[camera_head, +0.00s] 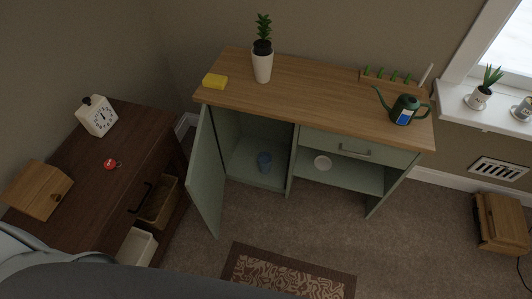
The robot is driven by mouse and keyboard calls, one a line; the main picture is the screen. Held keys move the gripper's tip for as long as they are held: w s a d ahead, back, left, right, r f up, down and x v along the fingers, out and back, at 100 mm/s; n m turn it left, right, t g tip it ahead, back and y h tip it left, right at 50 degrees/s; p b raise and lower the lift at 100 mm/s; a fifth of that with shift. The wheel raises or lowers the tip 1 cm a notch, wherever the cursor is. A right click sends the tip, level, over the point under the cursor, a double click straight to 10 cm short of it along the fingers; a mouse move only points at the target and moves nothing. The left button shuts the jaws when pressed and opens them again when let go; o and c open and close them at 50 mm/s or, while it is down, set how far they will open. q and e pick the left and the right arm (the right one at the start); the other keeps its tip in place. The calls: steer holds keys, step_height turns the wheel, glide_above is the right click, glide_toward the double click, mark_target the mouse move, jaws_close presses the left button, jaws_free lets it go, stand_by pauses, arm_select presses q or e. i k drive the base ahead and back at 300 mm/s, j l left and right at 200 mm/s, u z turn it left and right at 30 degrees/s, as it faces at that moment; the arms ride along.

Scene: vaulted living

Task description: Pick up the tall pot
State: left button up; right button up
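A tall white pot (262,67) with a leafy green plant (263,30) in it stands upright on the wooden top (315,98) of a green cabinet, left of the middle of that top and near its back edge. Nothing touches the pot, and its front shows unobstructed. Neither of my grippers is in view.
A dark green watering can (403,108) and a wooden rack (390,80) stand to the right. The cabinet's left door (207,170) hangs open over the carpet (400,230). A patterned rug (290,273) lies in front.

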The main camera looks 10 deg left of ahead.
mark_target(264, 158)
steer(key=i+u, duration=0.45)
steer(key=i+l+u, duration=0.1)
steer(key=i+u, duration=0.35)
